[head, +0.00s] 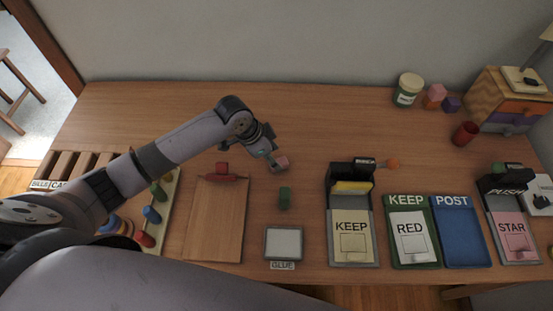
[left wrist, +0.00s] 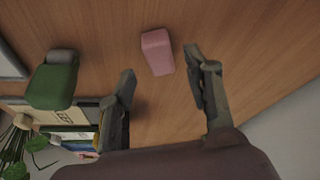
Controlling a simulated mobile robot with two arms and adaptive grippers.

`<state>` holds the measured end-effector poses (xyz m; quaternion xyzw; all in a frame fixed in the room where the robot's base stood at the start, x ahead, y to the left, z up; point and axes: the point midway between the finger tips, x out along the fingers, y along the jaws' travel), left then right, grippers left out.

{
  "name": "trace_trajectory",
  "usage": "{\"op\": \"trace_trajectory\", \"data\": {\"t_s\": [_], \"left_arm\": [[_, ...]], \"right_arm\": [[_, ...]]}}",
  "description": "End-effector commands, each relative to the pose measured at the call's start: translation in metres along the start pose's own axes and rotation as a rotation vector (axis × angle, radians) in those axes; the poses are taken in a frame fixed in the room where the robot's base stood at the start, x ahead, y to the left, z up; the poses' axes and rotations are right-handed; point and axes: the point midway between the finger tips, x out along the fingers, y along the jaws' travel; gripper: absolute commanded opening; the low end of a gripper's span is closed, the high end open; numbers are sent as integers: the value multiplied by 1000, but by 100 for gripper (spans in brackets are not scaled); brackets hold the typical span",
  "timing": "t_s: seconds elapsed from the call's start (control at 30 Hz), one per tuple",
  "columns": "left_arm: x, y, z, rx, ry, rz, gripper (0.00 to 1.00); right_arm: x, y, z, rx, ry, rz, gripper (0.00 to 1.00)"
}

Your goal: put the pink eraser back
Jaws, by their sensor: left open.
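The pink eraser (head: 282,162) lies on the wooden desk, right at my left gripper's fingertips in the head view. In the left wrist view the pink eraser (left wrist: 157,52) lies ahead of the gap between the two fingers, closer to the right finger. My left gripper (head: 273,160) is open, with nothing held, and reaches down to the desk; its spread fingers also show in the left wrist view (left wrist: 160,72). Whether a finger touches the eraser I cannot tell. My right gripper is not in view.
A clipboard (head: 215,222) is to the left. The KEEP stamp holder (head: 350,238) and the KEEP/POST trays (head: 427,262) stand right. The desk behind the eraser is clear.

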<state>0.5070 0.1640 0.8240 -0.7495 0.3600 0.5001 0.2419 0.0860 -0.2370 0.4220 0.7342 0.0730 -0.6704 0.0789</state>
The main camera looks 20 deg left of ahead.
Motion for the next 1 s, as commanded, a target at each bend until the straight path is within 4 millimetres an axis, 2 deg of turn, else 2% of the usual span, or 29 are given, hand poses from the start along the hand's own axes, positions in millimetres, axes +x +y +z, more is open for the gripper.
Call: {"op": "trace_trajectory", "data": {"t_s": [0.03, 0.2, 0.4, 0.6, 1.0], "left_arm": [[-13, -2, 0, 2, 2, -5, 46], [-49, -2, 0, 1, 2, -4, 46], [-76, -1, -1, 0, 2, -2, 46], [-84, 0, 0, -1, 0, 0, 46], [-84, 0, 0, -1, 1, 0, 46]], "right_arm": [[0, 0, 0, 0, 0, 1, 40], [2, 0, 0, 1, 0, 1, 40], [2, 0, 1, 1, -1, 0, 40], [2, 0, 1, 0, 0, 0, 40], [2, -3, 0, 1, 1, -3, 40]]}}
